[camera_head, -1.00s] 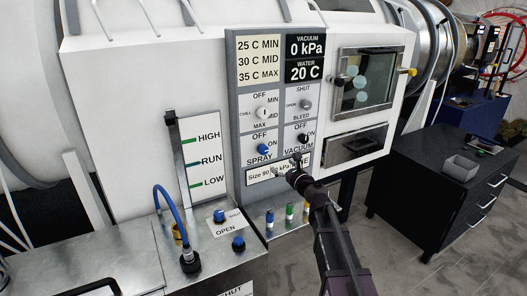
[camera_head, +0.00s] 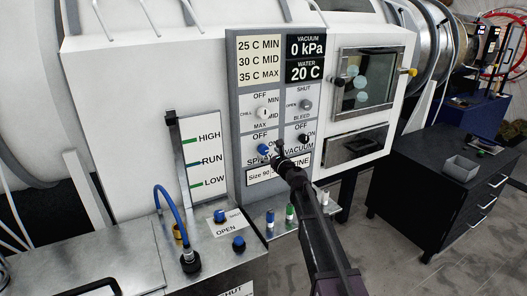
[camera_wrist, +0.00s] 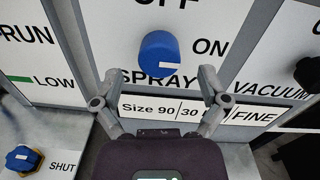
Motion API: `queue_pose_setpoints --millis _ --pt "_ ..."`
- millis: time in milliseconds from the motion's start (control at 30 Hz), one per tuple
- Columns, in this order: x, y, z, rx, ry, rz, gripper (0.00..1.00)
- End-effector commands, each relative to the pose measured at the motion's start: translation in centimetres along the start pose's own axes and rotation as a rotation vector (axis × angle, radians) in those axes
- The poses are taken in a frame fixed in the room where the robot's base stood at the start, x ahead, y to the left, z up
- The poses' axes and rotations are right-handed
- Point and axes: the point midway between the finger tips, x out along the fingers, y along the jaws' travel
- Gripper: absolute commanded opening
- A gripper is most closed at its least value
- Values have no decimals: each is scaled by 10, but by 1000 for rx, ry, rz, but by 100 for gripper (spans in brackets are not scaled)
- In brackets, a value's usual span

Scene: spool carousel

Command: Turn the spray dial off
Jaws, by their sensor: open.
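The spray dial (camera_head: 264,149) is a blue round knob low on the grey control panel, above the SPRAY label. In the wrist view the same dial (camera_wrist: 159,54) shows a white mark on its right side, toward ON; OFF is printed above it. My gripper (camera_wrist: 158,78) is open and empty, its two fingertips apart on either side of and just below the dial in that picture. In the head view my gripper (camera_head: 278,152) is just right of the dial and partly covers the labels. Contact with the dial cannot be told.
The black vacuum dial (camera_head: 303,139) sits close to the right of the spray dial. The chill dial (camera_head: 264,112) and bleed dial (camera_head: 305,104) are above. A metal ledge with coloured valves (camera_head: 289,213) lies below. A blue hose (camera_head: 163,204) stands at left.

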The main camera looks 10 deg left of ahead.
Motion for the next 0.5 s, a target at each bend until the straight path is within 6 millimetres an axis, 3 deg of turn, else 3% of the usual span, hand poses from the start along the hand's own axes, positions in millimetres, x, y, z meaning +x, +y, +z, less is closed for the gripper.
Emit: queue_pose_setpoints --millis 200,500 --pt "26 -1 0 0 0 1 94" --pt "34 0 0 0 0 -1 94"
